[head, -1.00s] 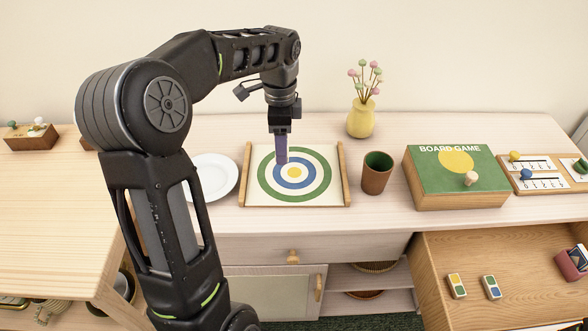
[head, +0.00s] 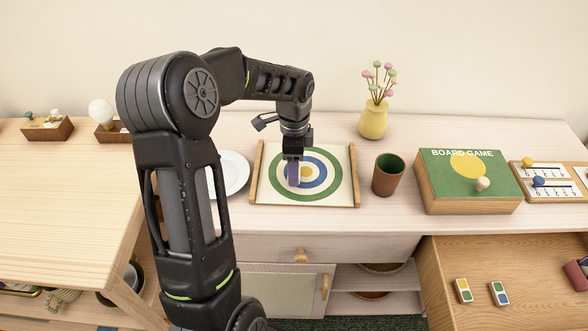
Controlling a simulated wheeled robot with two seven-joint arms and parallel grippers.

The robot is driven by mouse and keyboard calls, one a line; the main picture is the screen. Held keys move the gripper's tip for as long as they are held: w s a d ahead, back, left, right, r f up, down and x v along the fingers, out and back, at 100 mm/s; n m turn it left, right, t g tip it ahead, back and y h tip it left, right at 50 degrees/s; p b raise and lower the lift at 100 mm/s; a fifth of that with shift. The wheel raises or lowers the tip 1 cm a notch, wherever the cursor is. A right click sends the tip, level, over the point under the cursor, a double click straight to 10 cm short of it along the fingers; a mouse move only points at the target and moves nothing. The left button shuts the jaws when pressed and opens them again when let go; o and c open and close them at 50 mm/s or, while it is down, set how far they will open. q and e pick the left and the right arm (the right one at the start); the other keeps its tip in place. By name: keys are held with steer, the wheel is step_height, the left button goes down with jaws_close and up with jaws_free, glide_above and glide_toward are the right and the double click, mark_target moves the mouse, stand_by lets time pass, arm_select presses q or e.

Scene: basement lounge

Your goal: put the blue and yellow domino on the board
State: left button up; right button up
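My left gripper (head: 294,160) points down over the board's left half. It is shut on a narrow, domino-sized purple piece (head: 293,175), upright; its other face is hidden, so I cannot confirm blue and yellow. Its lower end is at or just above the rings; contact is unclear. Two other dominoes, one yellow and green (head: 463,290) and one seemingly green and blue (head: 499,293), lie on the lower wooden surface at right. My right gripper is out of view.
A white plate (head: 235,172) is left of the board, partly behind my arm. A brown cup (head: 388,176) stands right of it, a yellow vase (head: 373,120) behind. A green board game box (head: 468,182) and a score tray (head: 545,184) are farther right.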

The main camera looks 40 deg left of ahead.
arm_select(q)
steer(key=shift+f, duration=0.85)
steer(key=shift+f, duration=0.2)
steer(key=o, duration=1.3)
steer(key=shift+r, duration=0.1)
steer(key=shift+r, duration=0.1)
step_height(320, 180, up, 12)
steer(key=shift+r+b, duration=0.1)
steer(key=shift+b, duration=0.2)
